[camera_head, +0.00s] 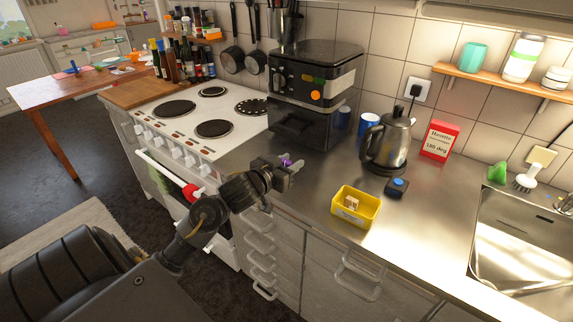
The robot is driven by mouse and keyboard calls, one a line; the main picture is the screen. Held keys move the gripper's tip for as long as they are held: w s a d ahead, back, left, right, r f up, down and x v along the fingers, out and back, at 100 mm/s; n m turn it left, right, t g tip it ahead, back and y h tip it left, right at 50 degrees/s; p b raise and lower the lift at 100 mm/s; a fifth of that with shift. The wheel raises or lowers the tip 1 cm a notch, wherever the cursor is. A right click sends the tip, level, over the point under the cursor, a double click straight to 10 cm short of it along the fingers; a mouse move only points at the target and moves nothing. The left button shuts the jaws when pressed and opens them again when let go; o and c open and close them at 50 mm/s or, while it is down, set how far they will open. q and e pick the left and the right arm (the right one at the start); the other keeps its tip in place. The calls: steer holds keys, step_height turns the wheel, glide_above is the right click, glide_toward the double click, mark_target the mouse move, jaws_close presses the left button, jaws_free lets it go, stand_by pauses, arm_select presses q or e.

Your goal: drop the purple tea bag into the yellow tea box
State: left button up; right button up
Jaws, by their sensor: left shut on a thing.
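The purple tea bag (286,160) shows as a small purple patch between the fingers of my left gripper (287,168). The gripper is shut on it above the counter's front edge, left of the yellow tea box. The fingers hide part of the tea bag. The yellow tea box (370,216) is open at the top and sits near the front of the steel counter. A small pale item (351,203) lies inside it. My right gripper is not in view.
A kettle (388,140) and a small black item with a blue top (398,187) stand behind and right of the box. A black appliance (315,90) stands behind my left gripper. The sink (525,240) is at right. Counter around the box is mostly clear.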

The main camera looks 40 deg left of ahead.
arm_select(q)
steer(key=s+d+r, duration=0.1)
steer(key=d, duration=0.1)
steer(key=s+d+r, duration=0.1)
steer(key=s+d, duration=0.1)
steer(key=shift+s+r, duration=0.15)
steer(key=shift+r, duration=0.05)
